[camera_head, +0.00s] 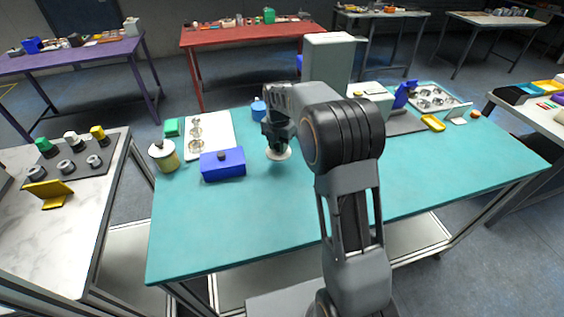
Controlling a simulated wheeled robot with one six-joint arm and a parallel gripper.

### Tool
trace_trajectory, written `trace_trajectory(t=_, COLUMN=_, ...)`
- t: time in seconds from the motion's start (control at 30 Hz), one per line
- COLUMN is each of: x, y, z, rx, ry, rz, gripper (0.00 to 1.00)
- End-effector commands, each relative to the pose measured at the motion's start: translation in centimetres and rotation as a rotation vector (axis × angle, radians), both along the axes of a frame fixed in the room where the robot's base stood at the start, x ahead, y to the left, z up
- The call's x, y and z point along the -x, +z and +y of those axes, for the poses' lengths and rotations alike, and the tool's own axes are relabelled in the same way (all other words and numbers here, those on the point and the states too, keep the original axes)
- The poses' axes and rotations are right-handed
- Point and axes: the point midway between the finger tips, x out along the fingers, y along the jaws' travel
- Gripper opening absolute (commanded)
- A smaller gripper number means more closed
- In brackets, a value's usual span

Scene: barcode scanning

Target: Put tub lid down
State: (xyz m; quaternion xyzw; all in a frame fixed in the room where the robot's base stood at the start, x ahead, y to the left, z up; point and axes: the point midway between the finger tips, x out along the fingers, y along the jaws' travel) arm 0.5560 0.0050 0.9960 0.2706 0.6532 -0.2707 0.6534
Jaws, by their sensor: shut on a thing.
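My gripper (278,145) points down over the teal table (230,230), a little left of the middle of the view. It is shut on a pale, round, flat lid (279,154), held just below the fingers. I cannot tell whether the lid touches the table. The fingers hide the top of the lid. A yellowish tub with a pale top and dark knob (163,155) stands at the table's left edge. A small blue round container (258,110) stands behind my gripper, partly hidden by it.
A blue box (222,164) lies left of the lid. Behind it are a white tray with metal cups (208,134) and a green block (174,127). A tall grey-green box (328,58) stands at the back. The table's front left is clear.

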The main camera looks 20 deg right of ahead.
Motion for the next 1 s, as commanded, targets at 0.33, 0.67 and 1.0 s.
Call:
trace_trajectory(t=0.33, x=1.9, y=-2.3, z=-0.4, rx=0.000, ry=0.000, rz=0.000, gripper=0.08)
trace_trajectory(t=0.67, x=2.2, y=-5.6, z=-0.5, rx=0.000, ry=0.000, rz=0.001, gripper=0.08)
trace_trajectory(t=1.0, x=2.2, y=-5.9, z=-0.5, rx=0.000, ry=0.000, rz=0.000, gripper=0.08)
